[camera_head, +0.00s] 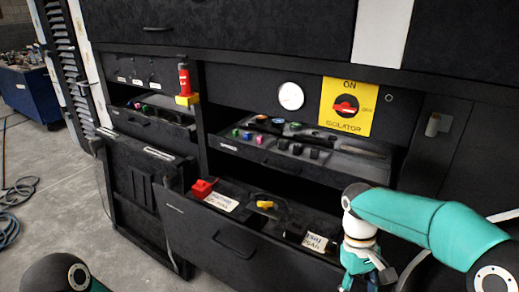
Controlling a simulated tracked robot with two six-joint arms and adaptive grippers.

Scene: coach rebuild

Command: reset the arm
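My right arm is teal. It comes in from the right edge and bends down in front of the open lower drawer (240,248). Its wrist end, with the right gripper (368,279) partly showing, is at the bottom of the picture near the drawer's right end. The fingers are cut off or too small to tell whether they are open. Of my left arm only a dark, teal-edged link shows at the bottom left corner. My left gripper is out of the picture.
The open drawer holds a red item (203,188) and a yellow-handled item (265,204). Above it, an open tray (255,157) holds several coloured knobs. A yellow isolator panel (346,106) has a red switch. A blue bin (38,97) and hoses (14,205) are at left. The left floor is mostly clear.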

